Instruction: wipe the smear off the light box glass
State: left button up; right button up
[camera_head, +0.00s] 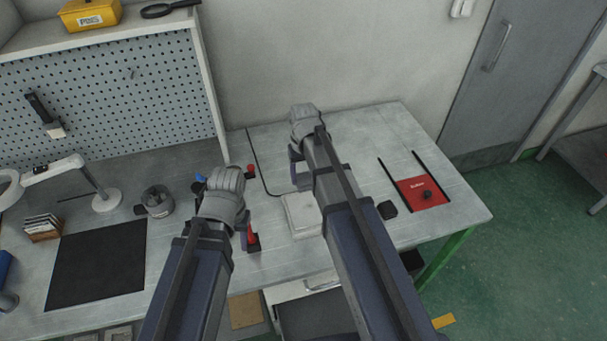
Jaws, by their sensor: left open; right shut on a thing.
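A pale, flat square box that looks like the light box (298,222) lies on the bench, partly covered by my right forearm. I cannot make out a smear on its glass. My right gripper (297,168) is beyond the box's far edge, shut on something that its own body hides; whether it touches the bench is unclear. My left gripper (243,218) is open, to the left of the box, near a red-topped black item (252,239). Its fingertips are mostly hidden by the wrist.
At left are a black mat (97,264), a grey pot (157,201) and a white lamp (106,200). A pegboard shelf (110,95) rises behind.

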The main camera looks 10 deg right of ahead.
notch_tip(320, 180, down, 2)
jog(key=shift+w+f+b, duration=0.1)
jog(key=shift+f+b, duration=0.1)
jog(key=shift+b, duration=0.75)
pick_arm(q)
notch_tip(320, 180, down, 8)
jog(key=b, duration=0.5)
jog(key=shift+r, duration=0.2)
pick_arm(e)
notch_tip(320, 180, down, 5)
jog(key=shift+f, duration=0.1)
pick_arm(q)
jog(key=shift+s+r, duration=0.15)
jog(key=shift+s, duration=0.1)
pick_arm(e)
jog(key=shift+s, duration=2.2)
pick_arm(q)
jog(key=shift+w, duration=0.3)
pick_arm(e)
jog(key=w, duration=0.4)
jog(key=shift+w, duration=0.2)
notch_tip(320, 180, up, 8)
jog(key=p, duration=0.7)
jog(key=shift+f, duration=0.1)
pick_arm(q)
notch_tip(320, 180, up, 7)
jog(key=shift+r, duration=0.2)
jog(key=shift+f, duration=0.15)
pick_arm(e)
jog(key=shift+f, duration=0.2)
